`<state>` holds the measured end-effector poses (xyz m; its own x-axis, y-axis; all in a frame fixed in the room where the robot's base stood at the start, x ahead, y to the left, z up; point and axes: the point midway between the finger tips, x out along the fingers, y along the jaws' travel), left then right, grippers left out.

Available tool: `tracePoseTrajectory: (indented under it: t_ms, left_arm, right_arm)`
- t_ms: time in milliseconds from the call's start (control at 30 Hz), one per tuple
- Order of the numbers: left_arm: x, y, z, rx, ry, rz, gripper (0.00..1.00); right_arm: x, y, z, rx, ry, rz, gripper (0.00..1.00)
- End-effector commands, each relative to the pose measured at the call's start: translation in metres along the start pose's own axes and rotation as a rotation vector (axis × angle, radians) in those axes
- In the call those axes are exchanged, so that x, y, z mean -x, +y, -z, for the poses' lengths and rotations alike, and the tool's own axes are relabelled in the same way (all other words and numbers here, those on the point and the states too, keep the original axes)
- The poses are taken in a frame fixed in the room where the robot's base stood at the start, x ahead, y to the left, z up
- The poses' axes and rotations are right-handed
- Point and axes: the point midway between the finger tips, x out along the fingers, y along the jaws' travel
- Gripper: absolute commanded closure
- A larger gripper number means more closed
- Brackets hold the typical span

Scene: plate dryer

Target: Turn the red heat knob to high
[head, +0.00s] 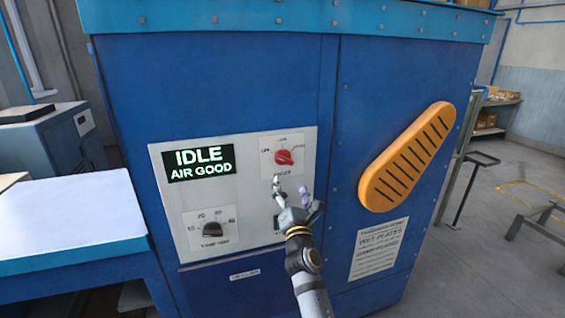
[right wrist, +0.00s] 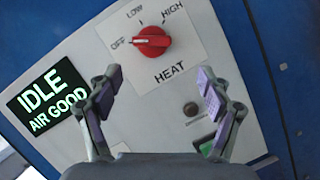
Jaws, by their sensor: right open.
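The red heat knob (head: 284,157) sits on a white plate at the upper right of the grey control panel. In the right wrist view the knob (right wrist: 151,43) has OFF to its left, LOW above left and HIGH above right, with HEAT printed below. Its pale pointer mark faces left, toward OFF. My right gripper (head: 292,190) is open and empty, in front of the panel just below the knob. In the right wrist view its two fingers (right wrist: 160,80) stand apart, with the knob beyond their tips. My left gripper is out of view.
The display (head: 201,164) reads IDLE, AIR GOOD. A green button (right wrist: 207,147) lies partly behind a finger. A white-topped table (head: 70,215) stands left.

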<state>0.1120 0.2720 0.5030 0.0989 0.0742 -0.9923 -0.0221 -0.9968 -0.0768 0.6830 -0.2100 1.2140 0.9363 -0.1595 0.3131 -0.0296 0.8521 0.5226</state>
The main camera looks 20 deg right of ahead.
Motion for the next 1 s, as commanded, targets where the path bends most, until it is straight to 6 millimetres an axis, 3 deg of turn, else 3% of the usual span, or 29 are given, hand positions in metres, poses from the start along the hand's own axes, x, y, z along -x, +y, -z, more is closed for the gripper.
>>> tracePoseTrajectory:
  t_ms: [267,700,1000]
  left_arm:
    - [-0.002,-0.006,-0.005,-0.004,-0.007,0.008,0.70]
    - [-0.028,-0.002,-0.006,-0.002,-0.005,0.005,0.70]
    - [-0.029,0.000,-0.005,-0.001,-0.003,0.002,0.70]
  right_arm:
    - [-0.012,0.004,-0.007,0.025,-0.016,-0.007,0.21]
    - [-0.094,0.002,-0.005,0.022,-0.014,-0.006,0.21]
    - [-0.106,0.004,-0.007,0.020,-0.012,-0.005,0.21]
